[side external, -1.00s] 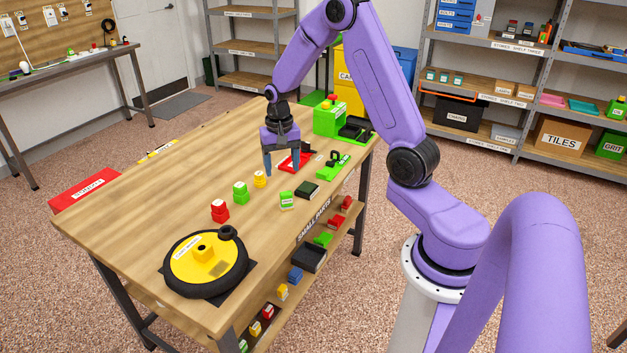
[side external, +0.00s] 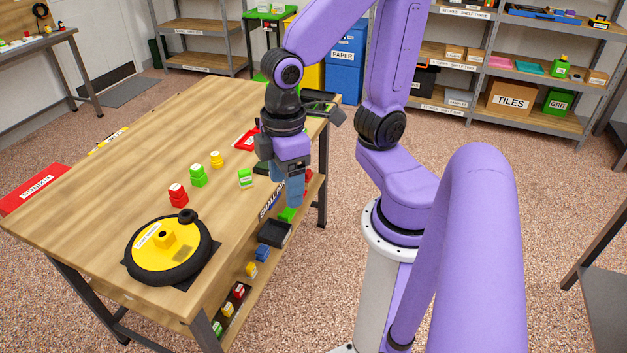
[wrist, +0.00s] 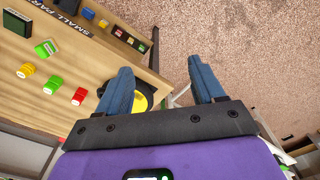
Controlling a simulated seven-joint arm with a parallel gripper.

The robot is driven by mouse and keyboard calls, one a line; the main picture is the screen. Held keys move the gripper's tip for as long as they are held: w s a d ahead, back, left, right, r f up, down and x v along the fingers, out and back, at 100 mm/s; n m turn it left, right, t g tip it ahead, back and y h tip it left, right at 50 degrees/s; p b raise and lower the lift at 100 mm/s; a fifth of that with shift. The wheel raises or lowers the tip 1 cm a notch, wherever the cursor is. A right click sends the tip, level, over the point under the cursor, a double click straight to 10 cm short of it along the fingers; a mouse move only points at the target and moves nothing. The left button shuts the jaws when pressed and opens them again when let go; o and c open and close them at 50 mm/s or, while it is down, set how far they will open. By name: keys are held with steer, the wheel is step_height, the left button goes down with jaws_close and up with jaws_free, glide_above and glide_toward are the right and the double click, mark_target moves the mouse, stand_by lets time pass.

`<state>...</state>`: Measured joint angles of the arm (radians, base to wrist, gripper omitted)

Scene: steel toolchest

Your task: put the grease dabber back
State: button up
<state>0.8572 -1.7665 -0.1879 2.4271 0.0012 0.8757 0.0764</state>
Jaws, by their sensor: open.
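I cannot make out which thing is the grease dabber in any view. My gripper (side external: 287,188) hangs at the front edge of the wooden workbench (side external: 120,165), pointing down, and its body hides part of the bench edge. In the wrist view my gripper (wrist: 160,70) has its two blue fingers wide apart with nothing between them; the speckled floor and the bench edge show beyond them.
Red (side external: 178,196), green (side external: 198,176) and yellow (side external: 216,160) stacked pieces and a green labelled box (side external: 245,178) stand on the bench. Small parts sit on a lower shelf (side external: 205,305).

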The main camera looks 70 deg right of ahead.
steer(key=s+n, duration=0.2)
steer(key=s, duration=0.1)
steer(key=s+n, duration=0.1)
steer(key=s, duration=0.1)
steer(key=shift+d+r, duration=0.25)
steer(key=shift+d, duration=0.1)
stand_by(0.9)
